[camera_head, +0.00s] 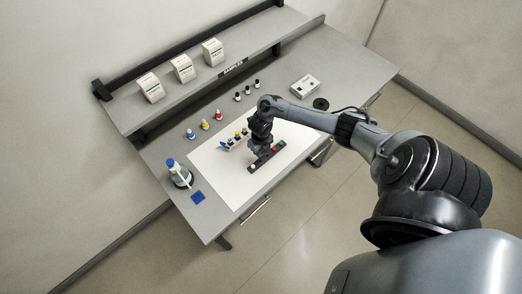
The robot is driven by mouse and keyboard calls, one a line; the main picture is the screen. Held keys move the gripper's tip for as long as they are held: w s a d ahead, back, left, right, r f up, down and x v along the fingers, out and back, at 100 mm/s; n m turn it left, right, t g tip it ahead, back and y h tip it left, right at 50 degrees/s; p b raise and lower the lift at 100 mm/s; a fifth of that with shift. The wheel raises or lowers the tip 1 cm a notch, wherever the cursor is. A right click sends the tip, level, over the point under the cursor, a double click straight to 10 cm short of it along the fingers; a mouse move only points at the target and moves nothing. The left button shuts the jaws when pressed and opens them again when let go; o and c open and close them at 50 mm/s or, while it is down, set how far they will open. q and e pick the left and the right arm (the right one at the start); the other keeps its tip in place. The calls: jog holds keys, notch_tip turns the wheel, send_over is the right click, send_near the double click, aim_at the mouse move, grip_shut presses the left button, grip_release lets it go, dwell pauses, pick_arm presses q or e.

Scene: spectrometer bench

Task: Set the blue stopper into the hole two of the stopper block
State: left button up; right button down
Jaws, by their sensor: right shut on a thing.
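My right gripper (260,151) points down over the white mat, above a dark strip-like block (265,158). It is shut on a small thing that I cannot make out. The block has a red spot and a green spot toward its right end and a pale spot near its left end. Its middle is partly hidden by the gripper, and I cannot tell its holes apart. A light rack (234,142) with yellow and dark tops stands just left of the gripper, with a blue piece (223,145) at its left end. I cannot tell whether that is the blue stopper. My left gripper is not in view.
Small bottles with blue (190,134), yellow (205,125) and red (219,115) caps stand behind the mat (212,171). A blue-topped bottle (180,175) and a blue square (197,197) are at left. A white box (305,86) is at right. The mat's front is clear.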

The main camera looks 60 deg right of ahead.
jog(key=shift+f, duration=0.1)
jog(key=shift+f+b, duration=0.8)
jog(key=shift+b, duration=0.1)
notch_tip(320, 180, down, 2)
jog(key=shift+f+b, duration=0.25)
jog(key=shift+b, duration=0.95)
jog(key=shift+f, duration=0.25)
jog(key=shift+f+b, duration=0.1)
jog(key=shift+b, duration=0.25)
jog(key=shift+f+b, duration=0.35)
jog(key=shift+f, duration=0.05)
